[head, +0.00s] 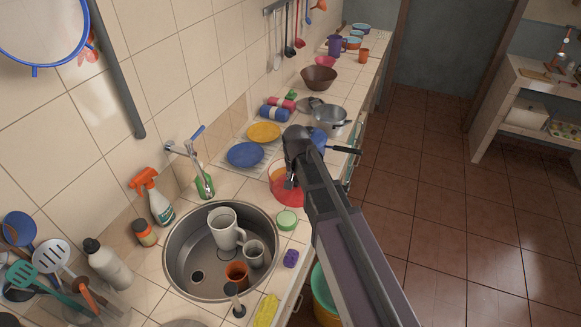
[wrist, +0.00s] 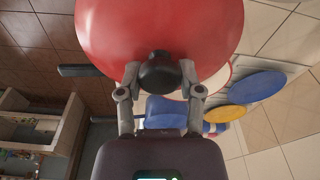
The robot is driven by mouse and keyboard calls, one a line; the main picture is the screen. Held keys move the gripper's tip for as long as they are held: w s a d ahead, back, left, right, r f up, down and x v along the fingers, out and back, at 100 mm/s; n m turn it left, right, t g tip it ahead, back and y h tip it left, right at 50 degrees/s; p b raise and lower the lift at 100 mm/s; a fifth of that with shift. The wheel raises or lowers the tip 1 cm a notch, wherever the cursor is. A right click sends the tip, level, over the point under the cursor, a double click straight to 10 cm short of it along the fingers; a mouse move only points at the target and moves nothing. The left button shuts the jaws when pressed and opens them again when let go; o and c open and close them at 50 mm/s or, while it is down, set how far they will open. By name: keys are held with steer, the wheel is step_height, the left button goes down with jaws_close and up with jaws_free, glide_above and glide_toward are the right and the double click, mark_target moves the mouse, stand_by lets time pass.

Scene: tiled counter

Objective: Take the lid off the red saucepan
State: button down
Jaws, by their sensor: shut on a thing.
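The red lid (wrist: 160,25) fills the top of the wrist view, with a dark round knob (wrist: 160,72) facing my gripper. My gripper (wrist: 160,82) is shut on this knob, one grey finger on each side. In the head view my gripper (head: 291,181) is over the red saucepan and its lid (head: 290,197), beyond the sink. My arm hides much of them. A dark handle (wrist: 85,70) sticks out left of the lid in the wrist view. I cannot tell whether the lid touches the pan's rim.
Blue (head: 245,154) and yellow (head: 264,132) plates lie left of the pan. A steel pot (head: 331,119) stands behind. The counter edge and open floor (head: 450,220) lie to the right.

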mark_target(294, 198)
steer(key=shift+s+d+r, duration=0.1)
steer(key=shift+s+d, duration=0.1)
steer(key=shift+s, duration=0.5)
steer(key=shift+s+d+r, duration=0.1)
steer(key=shift+s+d, duration=0.1)
steer(key=shift+s, duration=0.5)
steer(key=shift+f, duration=0.1)
